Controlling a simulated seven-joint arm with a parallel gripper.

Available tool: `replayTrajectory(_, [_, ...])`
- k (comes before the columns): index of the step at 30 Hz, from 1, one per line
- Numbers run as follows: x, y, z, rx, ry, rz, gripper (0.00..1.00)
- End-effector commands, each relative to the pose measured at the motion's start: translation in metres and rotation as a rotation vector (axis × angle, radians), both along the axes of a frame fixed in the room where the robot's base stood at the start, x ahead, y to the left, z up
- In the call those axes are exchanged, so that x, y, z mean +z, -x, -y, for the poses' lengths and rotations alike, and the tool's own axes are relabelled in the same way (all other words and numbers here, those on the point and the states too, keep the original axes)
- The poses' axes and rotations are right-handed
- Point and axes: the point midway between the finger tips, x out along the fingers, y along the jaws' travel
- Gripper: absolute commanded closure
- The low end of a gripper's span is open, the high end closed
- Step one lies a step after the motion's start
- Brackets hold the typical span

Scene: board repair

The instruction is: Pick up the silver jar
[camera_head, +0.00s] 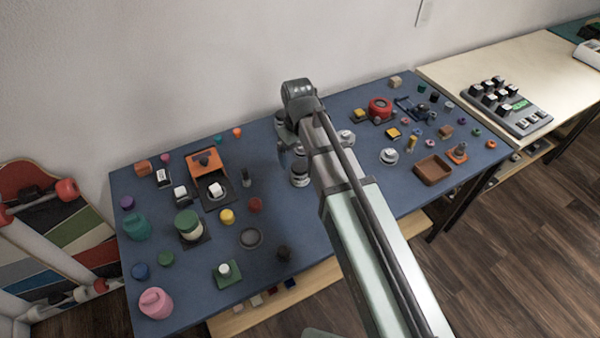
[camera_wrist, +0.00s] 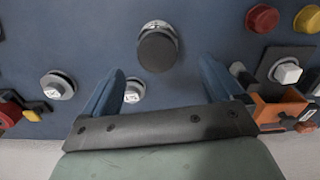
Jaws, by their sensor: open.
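The silver jar (camera_head: 299,176) stands upright on the blue mat, just below my gripper (camera_head: 291,148) in the head view, and part of it is hidden by my arm. In the wrist view the jar (camera_wrist: 157,48) shows from above as a dark round lid with a silver rim behind it. My gripper (camera_wrist: 161,68) is open, with its two blue fingers apart. The jar appears just beyond the fingertips, roughly centred between them. Nothing is held. I cannot tell the height gap to the jar.
The blue mat (camera_head: 310,233) is crowded. An orange device (camera_head: 206,160) with a white cube lies left of the jar. A silver round part (camera_wrist: 133,92) shows between the fingers, and another (camera_wrist: 57,87) lies left of them. A pale table (camera_head: 520,62) adjoins at right.

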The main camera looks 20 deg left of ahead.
Motion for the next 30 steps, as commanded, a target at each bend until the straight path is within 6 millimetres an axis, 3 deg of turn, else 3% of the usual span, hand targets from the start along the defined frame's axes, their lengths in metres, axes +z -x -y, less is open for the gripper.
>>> replayTrajectory(4, [-0.013,0.0,0.0,0.0,0.0,0.0,0.07])
replayTrajectory(14, [-0.024,0.001,0.002,0.0,0.001,-0.001,0.07])
replayTrajectory(24, [-0.061,0.002,0.006,0.0,0.0,-0.001,0.07])
replayTrajectory(30, [-0.07,0.002,0.006,0.0,-0.001,0.001,0.07])
